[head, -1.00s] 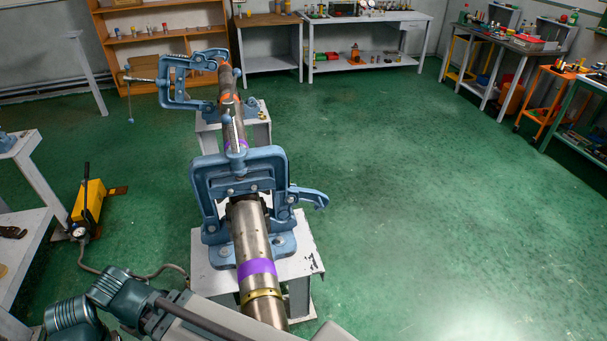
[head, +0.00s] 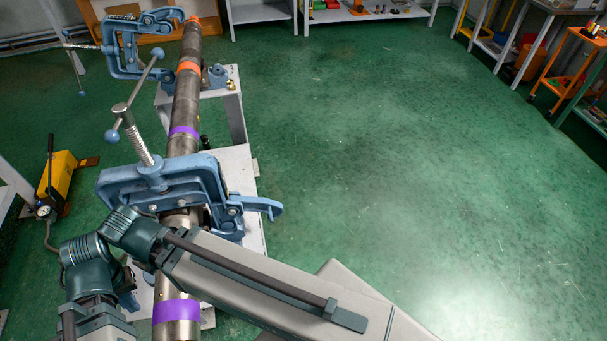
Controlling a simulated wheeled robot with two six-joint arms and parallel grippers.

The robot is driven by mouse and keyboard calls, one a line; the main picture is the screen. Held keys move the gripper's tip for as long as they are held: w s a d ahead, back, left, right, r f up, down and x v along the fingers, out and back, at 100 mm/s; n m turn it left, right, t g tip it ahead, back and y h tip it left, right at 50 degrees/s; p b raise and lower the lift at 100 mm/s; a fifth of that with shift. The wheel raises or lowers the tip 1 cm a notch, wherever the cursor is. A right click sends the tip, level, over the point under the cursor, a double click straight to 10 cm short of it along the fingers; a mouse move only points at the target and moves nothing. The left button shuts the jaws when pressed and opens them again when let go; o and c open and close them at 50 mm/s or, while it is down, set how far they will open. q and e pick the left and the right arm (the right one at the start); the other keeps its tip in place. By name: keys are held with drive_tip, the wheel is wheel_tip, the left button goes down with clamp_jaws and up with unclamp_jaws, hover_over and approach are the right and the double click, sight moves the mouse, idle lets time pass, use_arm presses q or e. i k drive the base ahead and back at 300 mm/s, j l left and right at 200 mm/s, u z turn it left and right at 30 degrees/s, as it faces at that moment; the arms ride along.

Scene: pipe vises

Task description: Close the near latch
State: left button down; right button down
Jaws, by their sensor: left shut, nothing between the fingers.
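The near vise (head: 150,188) is blue, with its yoke lying across the pipe (head: 184,108) and its screw and ball-ended handle rising above it. The near latch (head: 262,207) is a blue hooked lever that sticks out to the right of the yoke, apart from it. The far vise (head: 128,48) stands at the upper left, its yoke swung to the left with the screw pointing sideways. My left arm crosses in front of the near vise. My right gripper is not in view.
Purple and orange bands mark the pipe, which runs away from me over grey stands (head: 240,125). A yellow pump (head: 58,175) with a hose stands on the floor at the left. Shelves and benches line the back. The green floor (head: 380,150) on the right is clear.

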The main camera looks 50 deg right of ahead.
sight(273, 210)
drive_tip(key=l+z, duration=0.75)
drive_tip(key=l, duration=0.15)
drive_tip(key=i+l+z, duration=0.2)
drive_tip(key=l+z, duration=0.15)
drive_tip(key=l, duration=0.05)
